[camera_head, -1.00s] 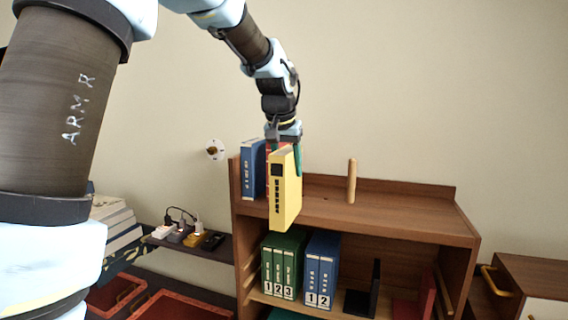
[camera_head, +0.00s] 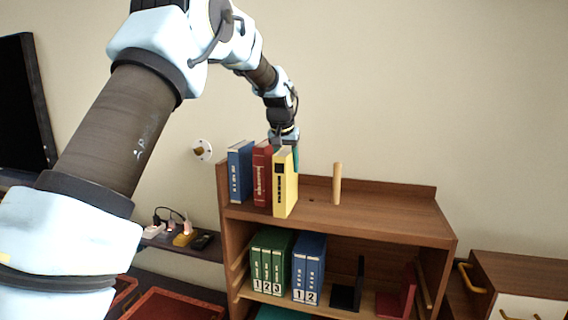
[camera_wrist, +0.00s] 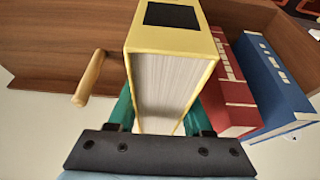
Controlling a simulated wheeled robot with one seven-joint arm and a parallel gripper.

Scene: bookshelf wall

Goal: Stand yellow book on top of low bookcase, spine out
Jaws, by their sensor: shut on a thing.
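The yellow book (camera_head: 285,183) is upright at the top left of the low bookcase (camera_head: 370,219), its spine with dark lettering facing the camera. It is to the right of a red book (camera_head: 262,176) and a blue book (camera_head: 240,172). I cannot tell whether its bottom edge touches the top board. My gripper (camera_head: 283,147) is behind and above the yellow book, its green fingers shut on it. In the wrist view the yellow book (camera_wrist: 172,85) sits between the fingers, with the red book (camera_wrist: 228,95) and blue book (camera_wrist: 272,85) to its right.
A wooden peg (camera_head: 337,184) stands on the top board to the right of the yellow book. The board right of the peg is clear. Green binders (camera_head: 270,262) and blue binders (camera_head: 309,268) stand on the shelf below. A wall lies behind.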

